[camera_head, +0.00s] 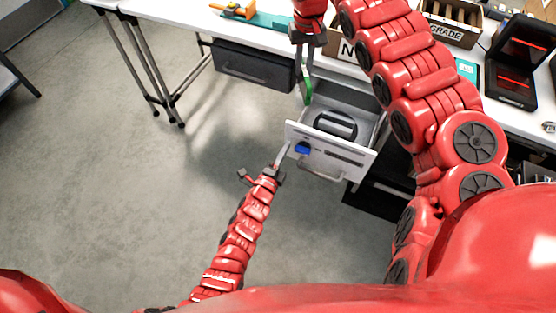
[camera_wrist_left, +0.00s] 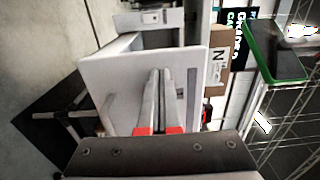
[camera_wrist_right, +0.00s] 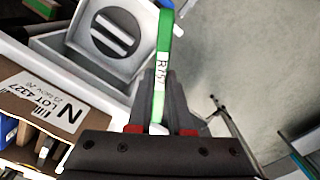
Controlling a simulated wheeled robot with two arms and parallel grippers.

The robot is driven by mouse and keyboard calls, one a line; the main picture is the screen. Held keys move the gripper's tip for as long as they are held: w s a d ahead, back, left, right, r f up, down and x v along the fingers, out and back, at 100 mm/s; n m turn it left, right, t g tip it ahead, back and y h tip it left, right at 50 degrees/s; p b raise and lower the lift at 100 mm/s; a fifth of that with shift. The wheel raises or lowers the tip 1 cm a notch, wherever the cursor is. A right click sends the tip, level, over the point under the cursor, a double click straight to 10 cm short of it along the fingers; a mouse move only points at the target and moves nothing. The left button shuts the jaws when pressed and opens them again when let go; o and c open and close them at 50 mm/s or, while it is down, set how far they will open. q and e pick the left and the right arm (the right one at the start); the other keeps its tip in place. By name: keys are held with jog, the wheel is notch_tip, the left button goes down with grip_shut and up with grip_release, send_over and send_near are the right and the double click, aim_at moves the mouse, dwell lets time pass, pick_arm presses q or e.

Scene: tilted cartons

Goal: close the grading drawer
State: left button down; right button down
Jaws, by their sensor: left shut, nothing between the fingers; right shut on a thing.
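The grading drawer (camera_head: 362,165) is pulled out from under the white table, its pale front panel facing me with a bar handle (camera_head: 322,173) and a blue patch (camera_head: 302,149). Inside lies a round piece with dark and light stripes (camera_head: 335,125), also visible in the right wrist view (camera_wrist_right: 112,34). My left gripper (camera_head: 284,150) is shut and empty at the panel's left end; in the left wrist view its fingers (camera_wrist_left: 162,72) overlap the panel (camera_wrist_left: 115,85), contact unclear. My right gripper (camera_head: 306,92) is shut on a green strip (camera_wrist_right: 164,50) with a white printed label, above the drawer's back left.
A dark grey drawer (camera_head: 255,65) hangs under the table to the left. A black cabinet (camera_head: 378,200) stands below right. On the table are an N-marked carton (camera_wrist_right: 45,100), a GRADE box (camera_head: 440,32) and a black device (camera_head: 512,85). Floor at left is clear.

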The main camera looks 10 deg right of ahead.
pick_arm(q)
jog(key=shift+w+d, duration=0.25)
jog(key=shift+w, duration=0.2)
jog(key=shift+w+d, duration=0.25)
jog(key=shift+w, duration=0.15)
